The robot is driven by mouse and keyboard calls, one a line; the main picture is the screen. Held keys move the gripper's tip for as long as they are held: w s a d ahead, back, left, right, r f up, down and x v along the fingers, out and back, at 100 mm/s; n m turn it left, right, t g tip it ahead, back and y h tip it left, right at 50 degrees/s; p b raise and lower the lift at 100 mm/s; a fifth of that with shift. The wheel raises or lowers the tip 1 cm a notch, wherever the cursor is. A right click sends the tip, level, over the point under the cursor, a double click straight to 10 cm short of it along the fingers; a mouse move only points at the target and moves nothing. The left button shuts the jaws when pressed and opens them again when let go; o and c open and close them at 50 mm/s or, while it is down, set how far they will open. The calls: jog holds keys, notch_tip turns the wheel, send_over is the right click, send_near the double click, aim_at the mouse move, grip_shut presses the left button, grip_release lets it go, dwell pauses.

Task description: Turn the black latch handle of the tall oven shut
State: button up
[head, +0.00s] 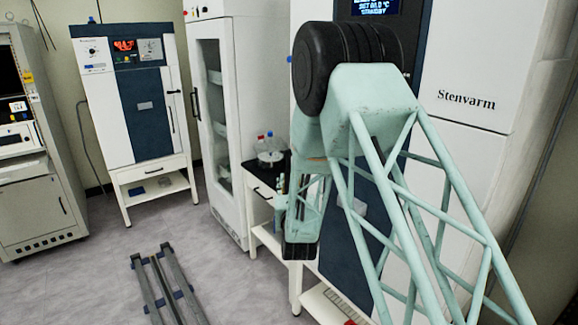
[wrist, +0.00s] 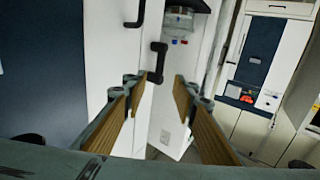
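The tall oven (head: 468,62) is the white Stenvarm cabinet at the right of the head view, with a dark blue door partly hidden behind my arm. In the wrist view, which is upside down, its dark door (wrist: 40,70) and white frame fill the left. The black latch handle (wrist: 157,62) sticks out at the frame's edge, its bent grip running roughly up and down the picture. My gripper (wrist: 158,84) is open and empty, its two fingers either side of the latch in the picture. The latch appears just beyond the fingertips; contact is not visible. In the head view my arm hides the latch.
A black bar handle (wrist: 136,14) shows near the latch. A small black-topped table (head: 262,178) with capped bottles stands beside the oven, next to a glass-door cabinet (head: 224,130). A smaller oven (head: 95,100) stands farther back.

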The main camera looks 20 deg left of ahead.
jog(key=shift+w+a, duration=0.1)
jog(key=shift+w, duration=0.05)
jog(key=b+x, duration=0.1)
jog(key=x, duration=1.2)
jog(key=shift+w, duration=0.2)
jog(key=shift+a, duration=0.1)
jog(key=shift+c, duration=0.4)
grip_shut()
